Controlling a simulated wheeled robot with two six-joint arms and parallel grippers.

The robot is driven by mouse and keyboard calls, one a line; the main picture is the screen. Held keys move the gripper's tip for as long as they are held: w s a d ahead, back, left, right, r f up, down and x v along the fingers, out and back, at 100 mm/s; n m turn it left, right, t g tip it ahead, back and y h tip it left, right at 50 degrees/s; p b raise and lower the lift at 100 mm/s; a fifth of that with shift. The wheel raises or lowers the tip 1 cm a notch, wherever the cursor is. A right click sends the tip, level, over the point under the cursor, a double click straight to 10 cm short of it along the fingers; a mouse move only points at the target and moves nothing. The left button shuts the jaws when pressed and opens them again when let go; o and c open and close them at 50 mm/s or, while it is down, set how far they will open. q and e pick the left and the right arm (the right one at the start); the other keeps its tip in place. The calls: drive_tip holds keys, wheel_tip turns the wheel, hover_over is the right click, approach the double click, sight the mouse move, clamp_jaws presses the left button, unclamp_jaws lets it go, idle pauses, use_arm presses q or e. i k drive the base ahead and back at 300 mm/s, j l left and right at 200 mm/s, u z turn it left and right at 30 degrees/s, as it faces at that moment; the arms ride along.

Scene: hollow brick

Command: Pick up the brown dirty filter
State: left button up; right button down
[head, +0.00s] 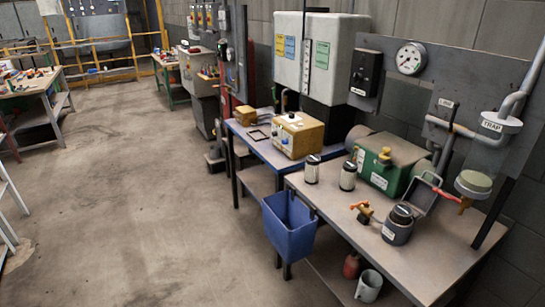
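I cannot tell whether that piece is a filter. No clearly brown filter can be made out. Neither of my grippers is in the head view.
A "TRAP" pipe (499,123) rises at right.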

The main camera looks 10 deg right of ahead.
sight(401, 213)
drive_tip(key=z, duration=1.35)
